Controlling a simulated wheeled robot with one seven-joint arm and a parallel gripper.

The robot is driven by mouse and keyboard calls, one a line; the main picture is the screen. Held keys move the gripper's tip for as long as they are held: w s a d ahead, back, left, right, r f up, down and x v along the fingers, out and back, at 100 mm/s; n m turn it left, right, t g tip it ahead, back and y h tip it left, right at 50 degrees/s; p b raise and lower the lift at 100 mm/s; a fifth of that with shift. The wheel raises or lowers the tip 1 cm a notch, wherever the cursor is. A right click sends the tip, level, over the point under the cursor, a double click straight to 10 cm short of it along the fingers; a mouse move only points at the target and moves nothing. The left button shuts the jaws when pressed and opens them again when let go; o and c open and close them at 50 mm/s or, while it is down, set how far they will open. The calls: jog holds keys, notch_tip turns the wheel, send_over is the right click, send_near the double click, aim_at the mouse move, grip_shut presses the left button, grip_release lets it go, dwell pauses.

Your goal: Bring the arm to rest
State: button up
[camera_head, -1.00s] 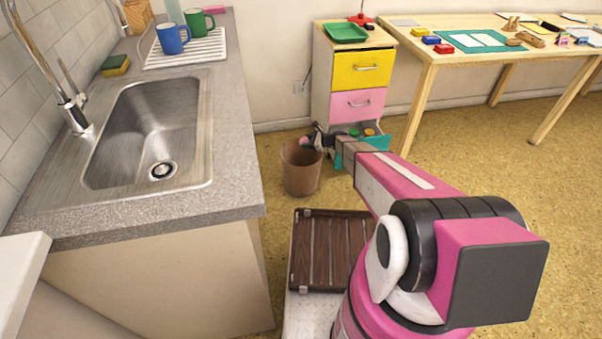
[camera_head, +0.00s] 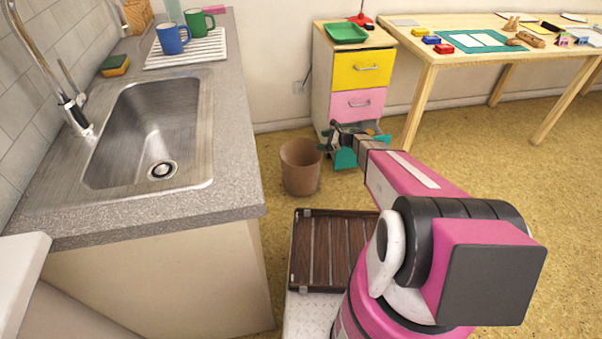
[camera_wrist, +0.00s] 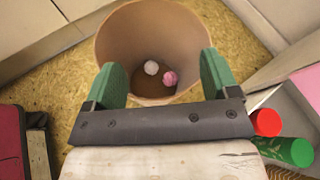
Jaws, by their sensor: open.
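My gripper (camera_head: 334,140) is beside the upper right of the brown waste bin (camera_head: 300,168), in front of the drawer unit. In the wrist view my gripper (camera_wrist: 163,78) has its two green fingers wide apart with nothing between them. The bin (camera_wrist: 120,45) lies ahead of the fingers there. A crumpled white ball (camera_wrist: 151,67) and a crumpled pink ball (camera_wrist: 170,78) lie on its bottom. My arm reaches out over the floor, partly hiding the lowest drawer.
The drawer unit (camera_head: 318,85) has yellow and pink drawers shut and a teal lowest drawer (camera_head: 345,159) pulled out. The sink counter (camera_head: 232,150) is left, a wooden table (camera_head: 470,55) right.

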jog(key=shift+v, duration=0.9)
